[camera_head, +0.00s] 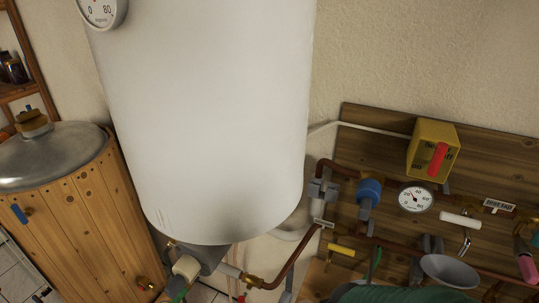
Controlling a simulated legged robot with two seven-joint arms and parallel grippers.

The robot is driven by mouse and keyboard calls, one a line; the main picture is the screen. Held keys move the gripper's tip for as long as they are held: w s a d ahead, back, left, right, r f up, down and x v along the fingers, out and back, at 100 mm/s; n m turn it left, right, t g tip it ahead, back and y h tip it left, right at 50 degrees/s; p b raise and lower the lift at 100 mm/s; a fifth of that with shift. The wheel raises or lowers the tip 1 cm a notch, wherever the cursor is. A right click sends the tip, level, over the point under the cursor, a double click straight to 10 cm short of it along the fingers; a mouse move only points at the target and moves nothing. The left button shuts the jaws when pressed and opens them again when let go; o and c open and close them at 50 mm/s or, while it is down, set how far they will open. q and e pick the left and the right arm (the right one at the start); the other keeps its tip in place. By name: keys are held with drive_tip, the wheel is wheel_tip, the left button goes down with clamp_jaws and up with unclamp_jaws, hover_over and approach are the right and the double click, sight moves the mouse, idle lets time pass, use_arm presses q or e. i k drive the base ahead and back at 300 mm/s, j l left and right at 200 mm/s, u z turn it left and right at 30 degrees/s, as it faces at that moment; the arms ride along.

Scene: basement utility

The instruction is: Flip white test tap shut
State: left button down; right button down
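A tap with a white bar handle (461,220) is at the right, in front of the wooden board. Its handle lies nearly level, tilted slightly down to the right. A curved metal part hangs below it. A grey funnel (448,272) is below and slightly left of the tap. I cannot tell from the handle alone whether the tap is open. Neither of my grippers can be made out in this view.
A large white boiler (205,110) fills the centre, with copper pipes below it. The wooden board (380,150) carries a yellow switch box (432,150), a round gauge (415,198), and a blue-capped valve (369,192). A wooden barrel (85,215) stands left.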

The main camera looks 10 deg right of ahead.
sight(471, 222)
drive_tip(key=z, duration=0.95)
